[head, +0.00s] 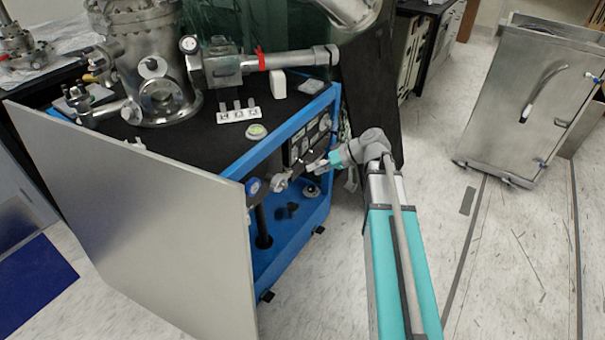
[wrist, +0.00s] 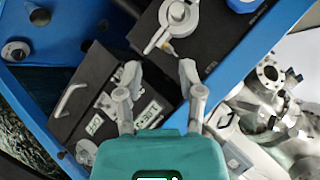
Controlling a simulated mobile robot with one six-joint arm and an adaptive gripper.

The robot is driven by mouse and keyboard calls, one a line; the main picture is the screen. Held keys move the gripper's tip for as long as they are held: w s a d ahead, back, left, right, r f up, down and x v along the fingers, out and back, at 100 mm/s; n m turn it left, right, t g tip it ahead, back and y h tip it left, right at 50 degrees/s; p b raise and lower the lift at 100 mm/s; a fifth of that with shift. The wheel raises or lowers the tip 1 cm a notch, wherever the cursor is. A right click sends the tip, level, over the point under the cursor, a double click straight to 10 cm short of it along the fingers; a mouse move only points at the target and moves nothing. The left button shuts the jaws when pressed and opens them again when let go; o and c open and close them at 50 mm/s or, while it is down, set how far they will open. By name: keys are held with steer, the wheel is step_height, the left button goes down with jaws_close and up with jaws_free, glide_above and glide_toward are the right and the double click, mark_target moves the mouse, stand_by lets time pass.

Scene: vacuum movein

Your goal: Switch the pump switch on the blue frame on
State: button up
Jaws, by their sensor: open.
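The blue frame (head: 315,205) carries a dark front panel (head: 303,143) with displays and controls; these also show in the wrist view, on the instrument box (wrist: 95,100). I cannot tell for sure which control is the pump switch. A light grey round fitting with a lever-like arm (wrist: 178,20) is on a dark surface just beyond my fingertips in the wrist view. My gripper (wrist: 160,68) is open, with nothing between its fingers. In the head view my gripper (head: 315,166) is in front of the panel; contact cannot be made out.
A metal vacuum chamber (head: 160,95) stands on the black top. A round metal fitting (head: 278,182) and a blue-rimmed gauge (head: 253,187) are left of my gripper.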

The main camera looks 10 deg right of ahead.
mark_target(302, 162)
steer(key=w+d+f+n+t+y+b, duration=0.1)
steer(key=w+d+f+t+y+b, duration=0.4)
steer(key=b, duration=1.2)
steer(key=shift+w+d+f, duration=0.65)
steer(key=shift+d+f, duration=0.8)
steer(key=shift+d, duration=1.25)
steer(key=shift+a, duration=0.1)
steer(key=shift+x, duration=6.8)
steer(key=shift+r, duration=0.15)
steer(key=shift+c, duration=0.2)
jaws_close()
